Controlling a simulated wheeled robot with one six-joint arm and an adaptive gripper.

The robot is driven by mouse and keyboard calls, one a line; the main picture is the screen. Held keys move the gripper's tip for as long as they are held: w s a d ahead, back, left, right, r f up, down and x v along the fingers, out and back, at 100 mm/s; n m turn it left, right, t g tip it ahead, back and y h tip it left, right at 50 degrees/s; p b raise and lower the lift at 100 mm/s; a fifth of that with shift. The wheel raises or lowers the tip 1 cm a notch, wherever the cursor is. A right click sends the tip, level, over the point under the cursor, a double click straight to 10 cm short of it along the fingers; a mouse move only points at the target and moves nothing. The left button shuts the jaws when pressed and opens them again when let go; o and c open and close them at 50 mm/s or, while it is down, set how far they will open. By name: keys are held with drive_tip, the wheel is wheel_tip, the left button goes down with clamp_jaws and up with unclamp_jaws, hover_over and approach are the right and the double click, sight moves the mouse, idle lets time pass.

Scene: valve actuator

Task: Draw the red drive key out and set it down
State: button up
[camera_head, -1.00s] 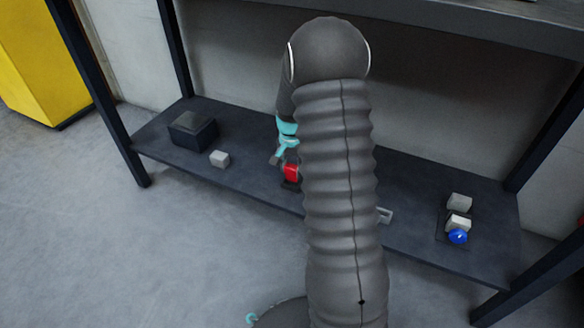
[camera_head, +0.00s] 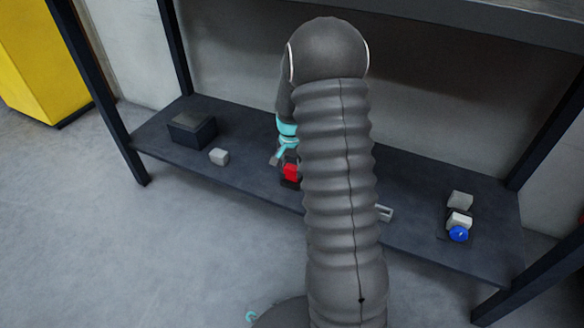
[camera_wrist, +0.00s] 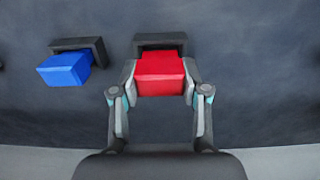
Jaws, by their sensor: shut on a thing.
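The red drive key (camera_wrist: 160,74) sits between the two fingers of my gripper (camera_wrist: 160,84) in the wrist view, and the fingers are shut on its sides. A dark holder (camera_wrist: 160,39) stands directly behind the key. I cannot tell how far the key still sits in the holder. In the head view the red key (camera_head: 291,172) shows on the shelf just left of my arm. My gripper's teal parts (camera_head: 286,140) are at the key, and my arm hides much of it.
A blue block (camera_wrist: 65,69) with its own dark holder (camera_wrist: 80,44) lies left of the red key.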

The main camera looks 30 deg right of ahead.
sight(291, 167)
drive_tip(key=shift+f+b, duration=0.35)
drive_tip(key=shift+f, duration=0.55)
drive_tip(key=o, duration=1.4)
drive_tip(key=shift+c, duration=0.2)
drive_tip(key=shift+r, duration=0.15)
wheel_tip(291, 167, up, 12)
drive_tip(key=shift+w+f, duration=0.1)
